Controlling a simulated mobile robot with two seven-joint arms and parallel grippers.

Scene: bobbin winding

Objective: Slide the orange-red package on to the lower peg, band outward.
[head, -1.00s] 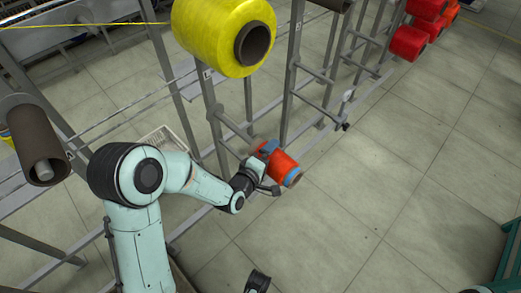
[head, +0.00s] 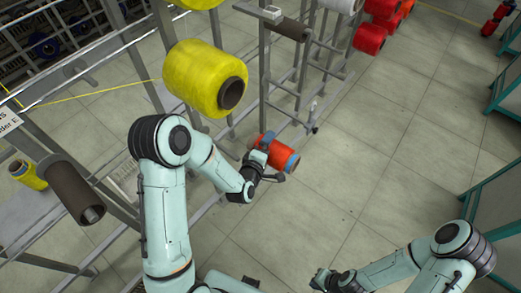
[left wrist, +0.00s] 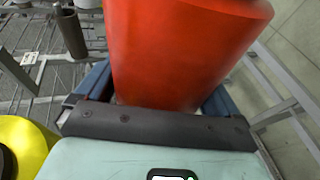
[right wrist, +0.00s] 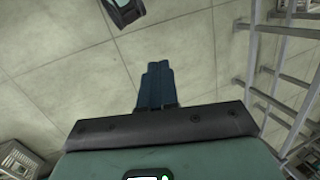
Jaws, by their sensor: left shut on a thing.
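In the left wrist view the package (left wrist: 180,50) fills the space between the blue fingers. My right gripper (head: 322,279) is low in the head view, far from the package. Its blue fingers (right wrist: 157,72) are together with nothing between them in the right wrist view. I cannot make out the lower peg for certain; the package and arm may hide it.
A large yellow package (head: 195,78) is on the rack above my left arm. Brown tubes sit on the rack at left (head: 70,190) and at the upper right (head: 292,28). Red packages (head: 370,38) are at the back. Floor to the right is clear up to green-framed furniture (head: 500,215).

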